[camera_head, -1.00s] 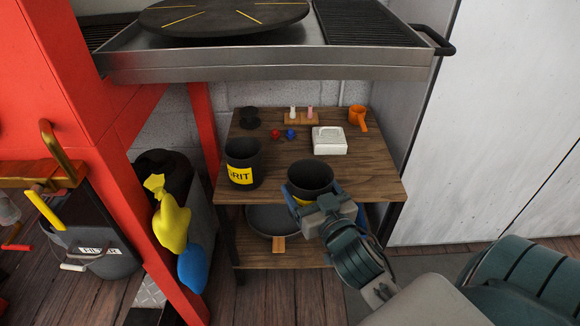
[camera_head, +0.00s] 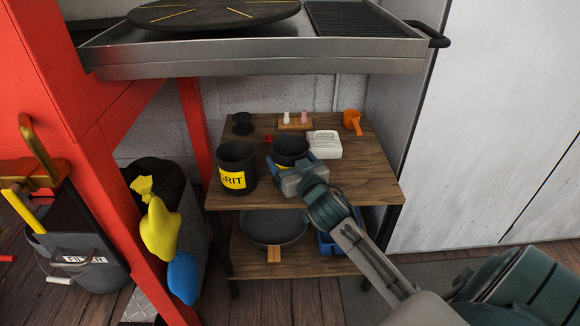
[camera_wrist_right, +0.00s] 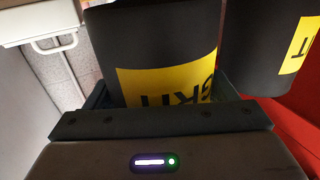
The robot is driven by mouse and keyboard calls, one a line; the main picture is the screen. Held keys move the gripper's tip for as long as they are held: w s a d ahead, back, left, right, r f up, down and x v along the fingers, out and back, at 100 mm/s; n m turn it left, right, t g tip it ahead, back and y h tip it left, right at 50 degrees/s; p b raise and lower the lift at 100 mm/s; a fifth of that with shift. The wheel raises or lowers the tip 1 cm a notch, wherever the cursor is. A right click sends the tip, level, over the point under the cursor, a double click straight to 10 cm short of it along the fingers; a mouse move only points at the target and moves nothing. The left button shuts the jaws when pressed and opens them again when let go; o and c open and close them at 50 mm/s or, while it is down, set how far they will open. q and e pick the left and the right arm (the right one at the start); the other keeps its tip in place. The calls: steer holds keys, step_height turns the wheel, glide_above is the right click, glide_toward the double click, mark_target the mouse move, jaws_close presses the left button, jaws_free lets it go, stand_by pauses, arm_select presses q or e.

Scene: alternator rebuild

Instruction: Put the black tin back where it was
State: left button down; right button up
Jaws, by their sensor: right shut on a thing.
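A black tin (camera_head: 290,147) with a yellow label is in my right gripper (camera_head: 287,172), upright over the top board of the wooden shelf (camera_head: 355,185). I cannot tell whether its base touches the board. In the right wrist view the held tin (camera_wrist_right: 155,45) sits between the two fingers of the gripper (camera_wrist_right: 160,95), its label partly hidden. A second black tin with a yellow label (camera_head: 238,165) stands on the board to the left, apart from the held one. It also shows at the right of the wrist view (camera_wrist_right: 270,40). My left gripper is out of view.
A white box (camera_head: 325,145) is close to the held tin's right. Behind are a black spool-like piece (camera_head: 242,123), a small rack (camera_head: 295,125), a red knob (camera_head: 268,138) and an orange cup (camera_head: 352,122). A pan (camera_head: 273,228) lies on the lower shelf. A steel tray (camera_head: 260,62) overhangs above.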

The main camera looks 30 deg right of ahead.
steer(key=shift+f, duration=0.6)
steer(key=o, duration=1.8)
steer(key=shift+s+r, duration=0.1)
